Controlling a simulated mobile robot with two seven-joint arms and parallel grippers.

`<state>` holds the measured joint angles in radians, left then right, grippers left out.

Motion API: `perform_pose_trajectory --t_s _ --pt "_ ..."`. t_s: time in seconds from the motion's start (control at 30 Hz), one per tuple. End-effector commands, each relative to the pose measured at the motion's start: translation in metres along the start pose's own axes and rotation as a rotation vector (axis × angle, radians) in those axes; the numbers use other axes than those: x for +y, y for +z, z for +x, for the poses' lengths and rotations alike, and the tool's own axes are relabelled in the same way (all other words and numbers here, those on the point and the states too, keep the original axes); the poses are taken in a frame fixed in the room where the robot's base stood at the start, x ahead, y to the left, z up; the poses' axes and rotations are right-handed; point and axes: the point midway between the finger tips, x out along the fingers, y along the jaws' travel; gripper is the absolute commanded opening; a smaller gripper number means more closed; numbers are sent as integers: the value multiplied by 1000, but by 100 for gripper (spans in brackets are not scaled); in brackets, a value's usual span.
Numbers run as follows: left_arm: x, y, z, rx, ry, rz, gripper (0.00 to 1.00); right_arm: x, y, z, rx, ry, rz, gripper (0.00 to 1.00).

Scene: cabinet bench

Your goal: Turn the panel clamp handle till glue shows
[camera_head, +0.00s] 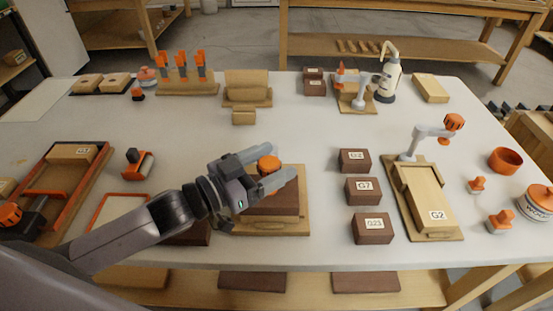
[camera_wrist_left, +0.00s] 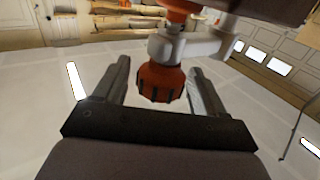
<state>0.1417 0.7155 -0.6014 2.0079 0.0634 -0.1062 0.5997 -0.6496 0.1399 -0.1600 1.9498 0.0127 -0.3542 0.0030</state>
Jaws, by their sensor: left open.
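An orange ribbed clamp handle (camera_head: 268,163) stands over a dark brown panel block (camera_head: 272,206) on a tan board (camera_head: 298,222). My left gripper (camera_head: 272,172) is open around this handle, one finger on each side. In the left wrist view the handle (camera_wrist_left: 160,82) sits between the open fingers (camera_wrist_left: 158,88), with visible gaps on both sides. A grey clamp arm (camera_wrist_left: 205,45) shows behind it. The gripper hides part of the panel and clamp in the head view. I see no glue at the panel. My right gripper is in neither view.
Brown blocks (camera_head: 363,190) stand in a column to the right. A second clamp with an orange knob (camera_head: 454,122) rises by a board with block G2 (camera_head: 425,196). An orange-edged frame (camera_head: 70,190) lies at left. A glue bottle (camera_head: 389,80) stands at the back.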

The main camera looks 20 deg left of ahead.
Motion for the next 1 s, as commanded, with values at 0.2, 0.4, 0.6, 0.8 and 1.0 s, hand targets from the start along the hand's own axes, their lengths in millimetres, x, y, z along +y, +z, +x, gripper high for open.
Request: perform_pose_trajectory --t_s 0.2,0.4,0.6,0.8,1.0 --pt "0 2 -31 -2 1 0 71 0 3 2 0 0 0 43" --pt "0 0 -48 -1 1 0 71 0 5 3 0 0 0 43" --pt "0 -1 -55 2 1 1 71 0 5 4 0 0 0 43" --pt "0 -1 -55 2 2 1 71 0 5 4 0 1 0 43" --pt "0 -1 -55 2 1 1 71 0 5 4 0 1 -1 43"
